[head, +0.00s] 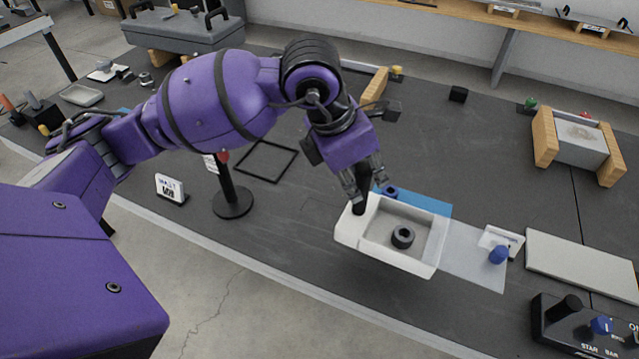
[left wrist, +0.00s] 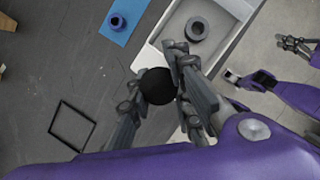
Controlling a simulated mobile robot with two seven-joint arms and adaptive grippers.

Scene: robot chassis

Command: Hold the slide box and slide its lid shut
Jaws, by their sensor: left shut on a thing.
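The slide box (head: 400,262) is white and shallow, at the centre right in the head view. It also shows at the top of the left wrist view (left wrist: 232,10). Its tray is largely uncovered, with a dark ring (head: 402,237) inside. A black round knob (left wrist: 157,86) stands at the box's left end in the head view. My left gripper (head: 360,192) reaches down there, its fingers shut on the knob. How far the lid covers that end is hard to tell behind the fingers. My right gripper (left wrist: 294,43) shows small at the wrist view's right edge, away from the box; its opening is unclear.
A blue mat (head: 428,201) with a blue ring (head: 391,191) lies behind the box. A pale sheet (head: 470,262), a blue-knobbed stamp (head: 498,254) and a button panel (head: 580,328) lie to its right. A black post (head: 232,195) stands left. The bench front edge is close.

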